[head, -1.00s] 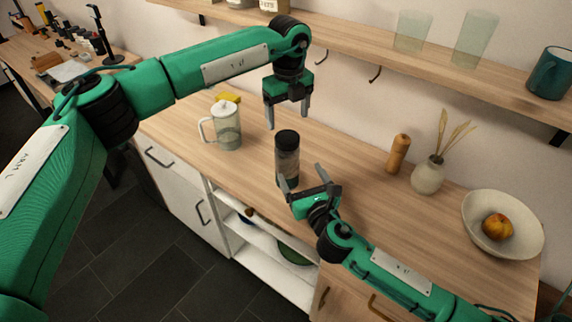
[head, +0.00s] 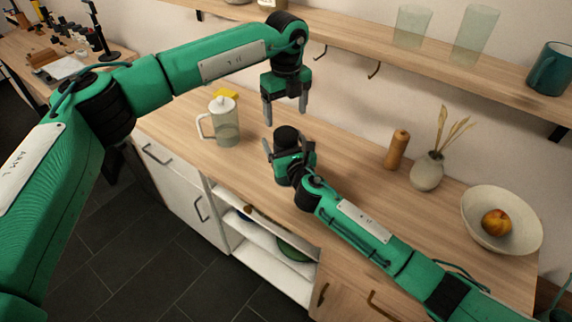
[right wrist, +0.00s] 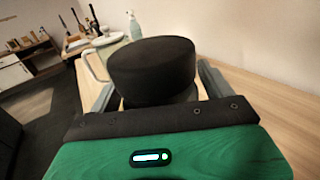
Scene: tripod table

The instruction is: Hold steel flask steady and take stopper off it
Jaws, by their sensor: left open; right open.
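The steel flask stands upright on the wooden counter, its body mostly hidden behind my right gripper in the head view. Its black stopper (head: 286,133) shows on top, and the stopper (right wrist: 152,70) fills the middle of the right wrist view. My right gripper (head: 288,150) is open, with one finger on each side of the flask just below the stopper. I cannot tell whether the fingers touch it. My left gripper (head: 285,112) is open and empty, pointing down above and slightly behind the stopper.
A glass jug (head: 224,122) with a white lid stands left of the flask. A wooden mill (head: 397,150), a vase (head: 427,170) and a bowl (head: 474,235) holding fruit (head: 496,222) stand to the right. A shelf (head: 360,45) runs above the counter.

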